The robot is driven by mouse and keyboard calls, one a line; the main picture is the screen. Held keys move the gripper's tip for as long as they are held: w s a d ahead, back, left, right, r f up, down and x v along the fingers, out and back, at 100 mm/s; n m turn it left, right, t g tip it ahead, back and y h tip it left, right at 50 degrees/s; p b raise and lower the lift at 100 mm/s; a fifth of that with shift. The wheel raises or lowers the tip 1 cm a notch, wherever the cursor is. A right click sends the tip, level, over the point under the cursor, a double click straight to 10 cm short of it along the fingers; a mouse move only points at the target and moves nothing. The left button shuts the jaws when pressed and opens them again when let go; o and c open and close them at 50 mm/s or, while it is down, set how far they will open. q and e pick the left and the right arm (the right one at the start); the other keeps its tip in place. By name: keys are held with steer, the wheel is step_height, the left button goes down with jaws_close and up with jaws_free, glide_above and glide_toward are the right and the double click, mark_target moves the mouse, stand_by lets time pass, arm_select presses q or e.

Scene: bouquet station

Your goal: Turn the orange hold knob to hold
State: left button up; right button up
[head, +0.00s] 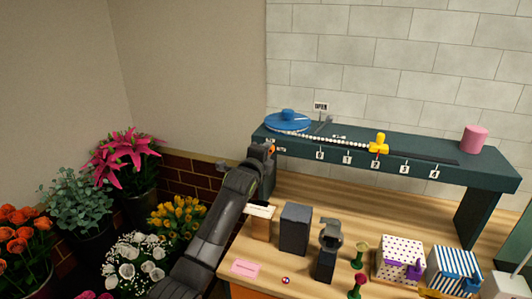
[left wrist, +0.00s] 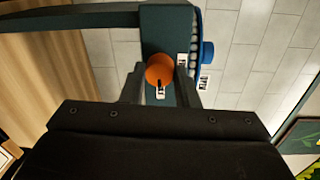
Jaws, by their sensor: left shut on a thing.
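The orange hold knob (left wrist: 160,69) is on the end face of the dark green raised shelf (head: 400,163), below the blue disc (head: 287,121). In the left wrist view the knob sits between the two fingers of my left gripper (left wrist: 159,84), which is shut on it. A dark mark on the knob points toward a small white label (left wrist: 160,93). In the head view my left gripper (head: 266,149) reaches the shelf's left end, and only a bit of orange shows there. My right gripper is not in view.
A bead chain runs from the disc to a yellow slider (head: 379,144) above numbered tags. A pink cylinder (head: 474,138) stands at the shelf's right. Dark blocks (head: 295,229), patterned boxes (head: 400,262) and a pink card (head: 245,268) are on the wooden table. Potted flowers (head: 130,155) fill the left.

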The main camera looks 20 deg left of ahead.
arm_select(q)
steer(key=shift+f+m, duration=0.15)
steer(key=shift+m, duration=0.25)
steer(key=o, duration=1)
steer(key=shift+c, duration=0.2)
steer(key=shift+s, duration=0.1)
steer(key=s+r+b, duration=0.1)
steer(key=s+b, duration=0.3)
steer(key=s, duration=1.3)
steer(key=shift+a+r, duration=0.15)
steer(key=shift+a, duration=0.15)
